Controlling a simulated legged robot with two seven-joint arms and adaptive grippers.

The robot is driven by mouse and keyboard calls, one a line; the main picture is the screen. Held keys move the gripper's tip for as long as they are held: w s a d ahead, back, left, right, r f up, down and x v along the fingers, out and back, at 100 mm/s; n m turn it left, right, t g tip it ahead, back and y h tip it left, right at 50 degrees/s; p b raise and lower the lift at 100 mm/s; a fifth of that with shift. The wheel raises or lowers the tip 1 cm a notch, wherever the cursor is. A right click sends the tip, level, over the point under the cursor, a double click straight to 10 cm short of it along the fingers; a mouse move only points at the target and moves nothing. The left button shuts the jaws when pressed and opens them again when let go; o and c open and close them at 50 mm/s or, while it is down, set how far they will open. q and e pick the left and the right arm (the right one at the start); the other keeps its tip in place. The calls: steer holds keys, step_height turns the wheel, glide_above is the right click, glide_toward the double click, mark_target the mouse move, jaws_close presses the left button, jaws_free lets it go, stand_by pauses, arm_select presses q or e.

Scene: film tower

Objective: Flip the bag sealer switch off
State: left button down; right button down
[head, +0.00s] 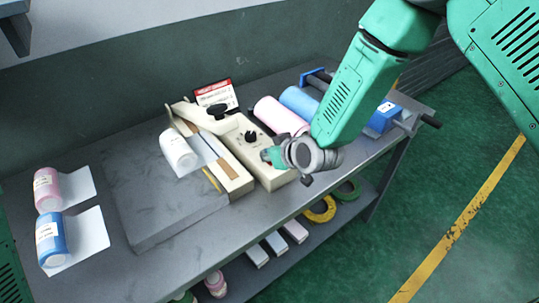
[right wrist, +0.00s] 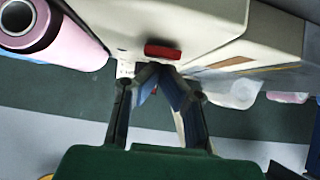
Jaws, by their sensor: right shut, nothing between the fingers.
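The bag sealer (head: 228,160) is a cream machine with a black knob (head: 251,136) on top and a long arm. It stands on the grey bench, and its cream body fills the top of the right wrist view (right wrist: 200,22). Its red switch (right wrist: 163,51) is on the body in the right wrist view; which way it is set, I cannot tell. My right gripper (right wrist: 158,70) is shut and empty, its fingertips right at the switch; whether they touch it is unclear. In the head view my right gripper (head: 270,157) is at the sealer's near right end. My left gripper is out of view.
A white roll (head: 178,152) lies by the sealer. Pink (head: 280,117) and blue (head: 299,102) rolls lie behind my right arm. More pink (head: 47,189) and blue (head: 51,239) rolls are at the left. Tape rings (head: 320,211) sit on the lower shelf.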

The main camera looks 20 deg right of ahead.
steer(key=shift+r, duration=0.15)
steer(key=r+p, duration=0.1)
steer(key=r, duration=0.1)
steer(key=w+r+p, duration=0.1)
steer(key=r+p, duration=0.1)
steer(key=shift+a+r, duration=0.1)
steer(key=shift+r, duration=0.25)
steer(key=w+r+b+v, duration=0.1)
steer(key=v, duration=0.8)
steer(key=shift+a+r, duration=0.25)
steer(key=shift+r, duration=0.1)
steer(key=shift+f, duration=0.15)
steer(key=s+d+f+m+g+h+b, duration=0.1)
steer(key=s+d+f+g+b, duration=0.15)
steer(key=s+f, duration=0.55)
steer(key=s+d+f+m+g+h+b, duration=0.1)
steer(key=s+f+g+b, duration=0.2)
steer(key=f, duration=0.9)
steer(key=s+d+f+g+b, duration=0.2)
steer(key=s+d+f+b, duration=0.1)
steer(key=s+f, duration=0.4)
steer(key=s+d+f+m+g+h+b, duration=0.1)
steer(key=s+d+f+b, duration=0.2)
steer(key=s+f, duration=0.5)
steer(key=s, duration=0.6)
steer(key=shift+s+d+g+h+b, duration=0.25)
steer(key=shift+s+g+h+b, duration=0.05)
steer(key=shift+g, duration=0.05)
